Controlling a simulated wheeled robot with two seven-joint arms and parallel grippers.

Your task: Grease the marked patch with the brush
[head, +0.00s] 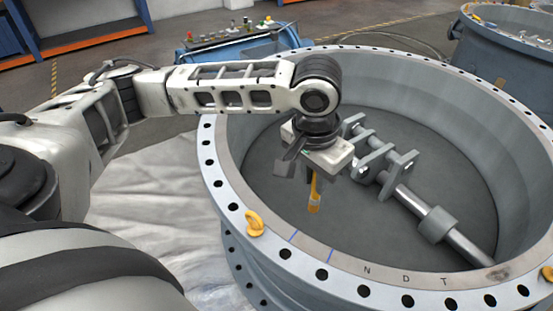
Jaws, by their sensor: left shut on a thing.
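My left gripper (302,176) hangs pointing down over the inside of the large grey valve ring (235,187). It is shut on the brush (314,195), whose yellow-orange part shows below the fingers. The brush hangs about upright, and its upper part is hidden by the gripper. The marked patch (311,246) is on the near flange face between two thin blue lines. The brush appears above and beyond it in the picture, apart from it. My right gripper is not in view.
A yellow lifting eye (255,223) stands on the flange just left of the patch. A shaft with brackets (410,200) crosses the ring's inside. A blue bench (245,42) with small parts stands behind. Another valve body (505,45) is at the upper right.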

